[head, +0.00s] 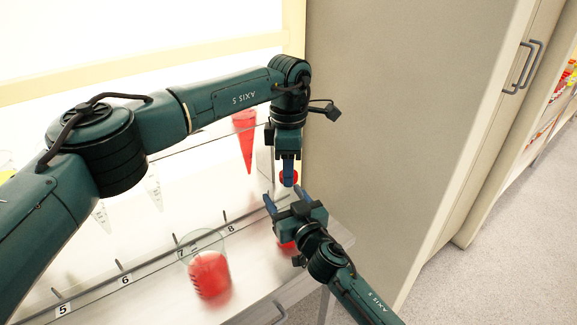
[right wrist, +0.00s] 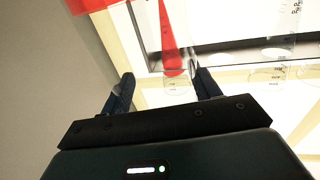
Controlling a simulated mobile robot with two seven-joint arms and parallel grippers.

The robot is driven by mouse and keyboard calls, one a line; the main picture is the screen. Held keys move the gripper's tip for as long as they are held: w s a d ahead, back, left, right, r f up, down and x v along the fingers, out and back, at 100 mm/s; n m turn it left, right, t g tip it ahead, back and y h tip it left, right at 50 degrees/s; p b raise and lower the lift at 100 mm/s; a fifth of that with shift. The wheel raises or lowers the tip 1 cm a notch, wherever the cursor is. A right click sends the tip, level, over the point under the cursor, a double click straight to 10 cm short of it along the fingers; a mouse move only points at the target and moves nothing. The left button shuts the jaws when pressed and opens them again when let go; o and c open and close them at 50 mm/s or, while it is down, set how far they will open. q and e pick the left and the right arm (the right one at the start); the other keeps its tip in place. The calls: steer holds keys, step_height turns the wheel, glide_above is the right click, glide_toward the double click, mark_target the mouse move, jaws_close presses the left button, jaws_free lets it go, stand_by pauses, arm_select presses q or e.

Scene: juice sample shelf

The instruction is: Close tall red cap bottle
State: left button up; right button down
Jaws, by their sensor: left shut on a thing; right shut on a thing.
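My left gripper (head: 288,180) points down and is shut on a small red cap (head: 291,176), partly hidden by its blue fingers. My right gripper (head: 284,199) is just below it, its fingers spread wide around a clear bottle whose walls barely show. Red content of this bottle (head: 286,245) shows below the right gripper, and the gripper hides most of the rest. The cap appears above the right fingers; whether it touches the bottle cannot be told. The right wrist view shows the right fingers (right wrist: 164,88) apart and a red patch (right wrist: 95,4) at the top, probably the cap.
A clear beaker with red content (head: 208,275) stands on the numbered shelf, left of the right gripper. A red cone-shaped tube (head: 246,140) and clear tubes (head: 154,190) hang behind. A beige cabinet side (head: 400,120) stands close on the right.

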arm_select(q)
steer(key=m, duration=0.8)
steer(key=shift+m, duration=0.4)
steer(key=m, duration=0.7)
steer(key=o, duration=1.1)
steer(key=shift+r, duration=0.1)
step_height(320, 180, up, 12)
steer(key=shift+f, duration=0.1)
arm_select(e)
steer(key=shift+c, duration=1.4)
jaws_free()
steer(key=shift+s+d, duration=0.1)
